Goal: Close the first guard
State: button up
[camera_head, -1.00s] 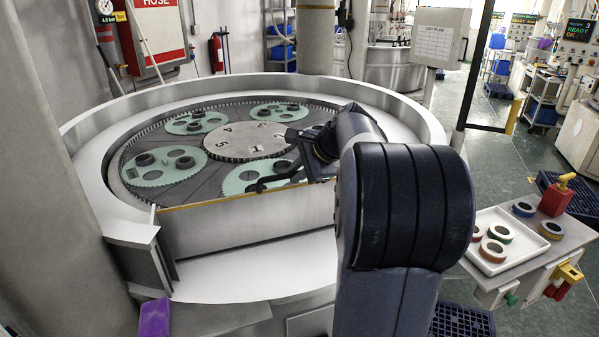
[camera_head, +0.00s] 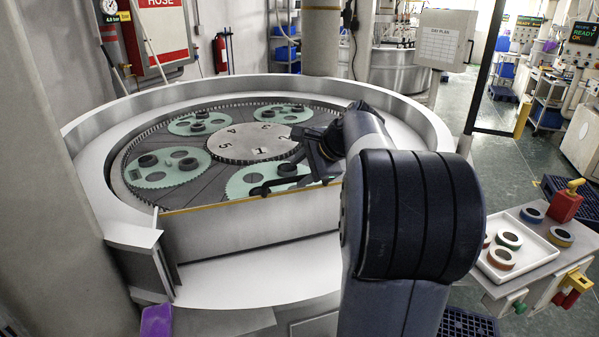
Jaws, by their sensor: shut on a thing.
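The guard (camera_head: 245,232) is a pale panel with a yellow top edge across the front opening of the round lapping machine (camera_head: 90,200). Its left end is beside a grey post at the opening's left side. A dark bar, which looks like its handle (camera_head: 268,188), runs just above the yellow edge. My gripper (camera_head: 312,178) is at the right part of this bar and appears shut on it. My forearm hides the guard's right end and part of the grip. I cannot tell whether the guard is fully seated.
Inside the machine, green toothed carriers (camera_head: 160,178) hold dark rings around a numbered centre disc (camera_head: 245,141). At right, a white tray (camera_head: 536,258) with several rings stands on a side table beside a red block (camera_head: 565,206). A purple item (camera_head: 156,320) is at lower left.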

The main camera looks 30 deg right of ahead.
jog(key=b+v, duration=0.1)
jog(key=v, duration=0.9)
jog(key=x, duration=0.8)
jog(key=shift+p, duration=0.45)
jog(key=shift+s, duration=0.1)
jog(key=shift+r, duration=0.1)
